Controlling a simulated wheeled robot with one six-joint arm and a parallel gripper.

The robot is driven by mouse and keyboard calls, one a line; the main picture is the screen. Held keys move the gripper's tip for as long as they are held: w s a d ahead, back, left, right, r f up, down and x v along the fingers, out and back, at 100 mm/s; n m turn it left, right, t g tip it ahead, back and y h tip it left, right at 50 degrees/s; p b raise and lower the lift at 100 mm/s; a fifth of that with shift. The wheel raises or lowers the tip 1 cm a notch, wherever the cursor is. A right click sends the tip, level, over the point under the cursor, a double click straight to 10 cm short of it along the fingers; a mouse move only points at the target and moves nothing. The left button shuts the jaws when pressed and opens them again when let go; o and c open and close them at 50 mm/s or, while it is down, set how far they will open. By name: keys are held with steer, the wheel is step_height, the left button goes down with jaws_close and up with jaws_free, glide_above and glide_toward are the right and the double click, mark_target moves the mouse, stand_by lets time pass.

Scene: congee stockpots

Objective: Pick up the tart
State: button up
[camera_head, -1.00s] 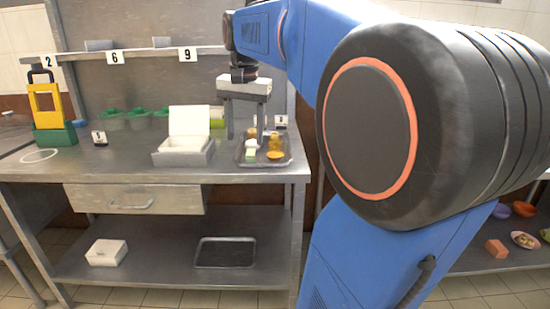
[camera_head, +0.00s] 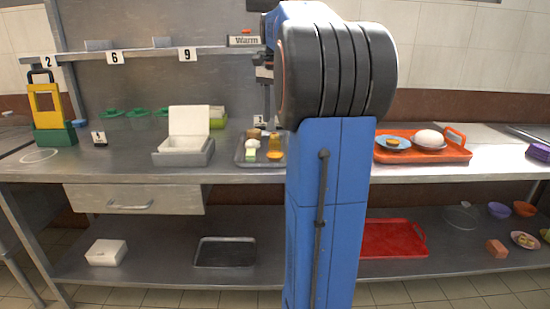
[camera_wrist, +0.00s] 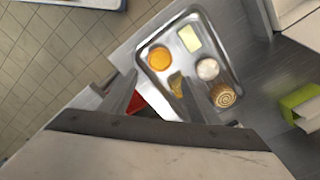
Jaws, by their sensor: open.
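A metal tray (camera_wrist: 241,80) on the counter holds several foods, and it also shows in the head view (camera_head: 239,152). In the wrist view these are a round orange piece (camera_wrist: 159,59), a small yellow piece (camera_wrist: 176,85), a pale square (camera_wrist: 190,38), a white bun (camera_wrist: 208,69) and a swirl roll (camera_wrist: 222,97). I cannot tell for sure which one is the tart. My gripper (camera_wrist: 160,78) is open and empty over the tray's near edge. The yellow piece shows between its fingers, close to the right one. In the head view my arm hides most of the gripper.
An open white box (camera_head: 186,146) stands left of the tray. An orange tray (camera_head: 457,155) on the right holds a blue plate (camera_head: 379,144) with a small yellow food and a white domed thing (camera_head: 429,137). A shelf edge with number signs (camera_head: 115,58) runs behind.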

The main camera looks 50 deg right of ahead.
mark_target(275, 154)
steer(key=f, duration=1.2)
steer(key=shift+a, duration=0.2)
steer(key=c, duration=0.8)
